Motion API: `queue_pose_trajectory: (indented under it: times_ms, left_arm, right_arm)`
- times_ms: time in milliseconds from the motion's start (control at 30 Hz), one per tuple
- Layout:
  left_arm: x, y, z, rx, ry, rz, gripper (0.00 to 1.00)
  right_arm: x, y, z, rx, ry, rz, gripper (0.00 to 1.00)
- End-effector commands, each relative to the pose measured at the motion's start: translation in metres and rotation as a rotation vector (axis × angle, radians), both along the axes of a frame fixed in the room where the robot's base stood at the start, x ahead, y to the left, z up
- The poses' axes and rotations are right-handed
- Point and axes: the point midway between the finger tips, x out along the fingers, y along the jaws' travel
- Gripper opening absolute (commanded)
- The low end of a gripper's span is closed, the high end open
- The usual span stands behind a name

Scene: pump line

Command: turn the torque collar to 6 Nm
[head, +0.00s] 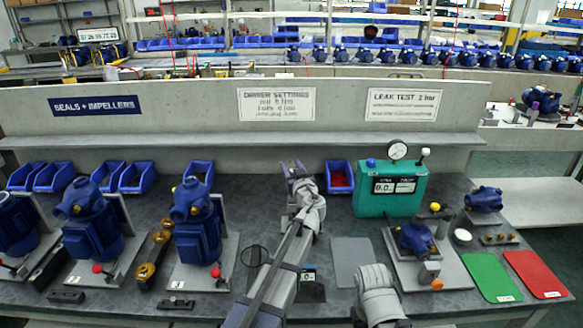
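I cannot make out a torque collar or its scale in the head view. My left gripper (294,168) is up at the back of the bench, in front of the low wall, with its two purple fingertips apart and nothing visible between them. My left arm hides part of the bench behind it. A small dark device with a lit display (309,276) lies just right of my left forearm; its reading is too small to tell. My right arm shows at the bottom right of centre, but its gripper is out of sight.
Blue pumps (198,228) stand on plates at left. A green tester (390,190) with a gauge stands right of centre, behind a small pump fixture (415,240). Green (490,277) and red (536,273) mats lie at right. A bare grey mat (350,255) lies between my arms.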

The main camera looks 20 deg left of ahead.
Motion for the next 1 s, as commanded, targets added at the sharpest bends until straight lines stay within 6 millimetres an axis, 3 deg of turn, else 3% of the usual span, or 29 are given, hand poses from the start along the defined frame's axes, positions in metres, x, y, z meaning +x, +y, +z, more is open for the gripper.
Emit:
queue_pose_trajectory:
  times_ms: [67, 400, 1000]
  left_arm:
    - [0.0000, -0.0001, 0.0000, 0.000, 0.000, 0.000, 0.39]
    - [-0.0001, -0.0002, 0.0000, 0.000, 0.000, 0.000, 0.01]
    - [0.0009, 0.0005, 0.0000, 0.000, 0.000, 0.102, 0.00]
  right_arm:
    - [0.0000, 0.0000, 0.0000, 0.000, 0.000, 0.000, 0.50]
    - [0.0000, 0.0000, 0.0000, 0.000, 0.000, 0.000, 0.50]
    - [0.0000, 0.0000, 0.0000, 0.000, 0.000, 0.000, 0.50]
